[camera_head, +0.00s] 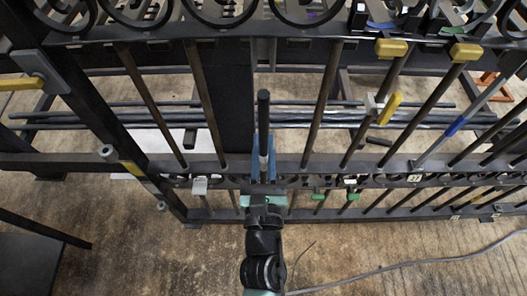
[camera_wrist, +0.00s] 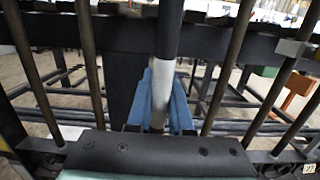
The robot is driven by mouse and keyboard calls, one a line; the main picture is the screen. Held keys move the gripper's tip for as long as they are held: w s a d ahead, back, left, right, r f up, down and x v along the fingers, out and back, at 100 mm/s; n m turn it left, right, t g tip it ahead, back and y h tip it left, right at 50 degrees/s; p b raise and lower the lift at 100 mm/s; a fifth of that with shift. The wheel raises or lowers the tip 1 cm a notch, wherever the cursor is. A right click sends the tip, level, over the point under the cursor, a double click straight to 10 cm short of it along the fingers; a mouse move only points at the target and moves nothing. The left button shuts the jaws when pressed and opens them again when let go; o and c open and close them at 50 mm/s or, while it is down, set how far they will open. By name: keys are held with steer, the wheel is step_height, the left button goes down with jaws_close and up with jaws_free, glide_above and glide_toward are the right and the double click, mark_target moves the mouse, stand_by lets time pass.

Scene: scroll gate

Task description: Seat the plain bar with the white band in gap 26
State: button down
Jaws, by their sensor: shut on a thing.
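The plain bar (camera_head: 263,112) is dark, with a white band low on it. My gripper (camera_head: 264,168) has blue fingers and is shut on the bar around the white band (camera_wrist: 160,80). The bar looks about upright, its top end free below the upper rail in the head view. It stands before a wide opening in the gate between two dark bars (camera_head: 205,100) (camera_head: 322,100). The bar's lower end is hidden by my gripper, so I cannot tell whether it touches the lower rail (camera_head: 330,161). I cannot read a 26 label; a tag (camera_wrist: 308,168) at lower right seems to read 27.
Several gate bars stand on both sides, some with yellow blocks (camera_head: 391,48) and one with a blue band (camera_head: 456,125). A dark panel (camera_head: 233,105) and loose rods lie behind the gate. A cable (camera_head: 420,262) runs over the floor at right. A dark table (camera_head: 35,265) is at lower left.

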mark_target(264, 171)
steer(key=w+b, duration=0.2)
steer(key=w, duration=0.6)
steer(key=shift+w, duration=0.15)
stand_by(0.5)
steer(key=shift+f, duration=0.1)
steer(key=shift+f+b, duration=1.15)
stand_by(0.9)
steer(key=shift+w+f+g+p, duration=0.1)
steer(key=shift+w+g+p, duration=0.3)
steer(key=shift+w+p, duration=0.9)
stand_by(1.0)
steer(key=shift+s+p, duration=0.3)
steer(key=shift+s, duration=0.05)
steer(key=c, duration=0.8)
jaws_free()
steer(key=shift+o, duration=0.3)
steer(key=shift+f, duration=0.15)
steer(key=s, duration=1.3)
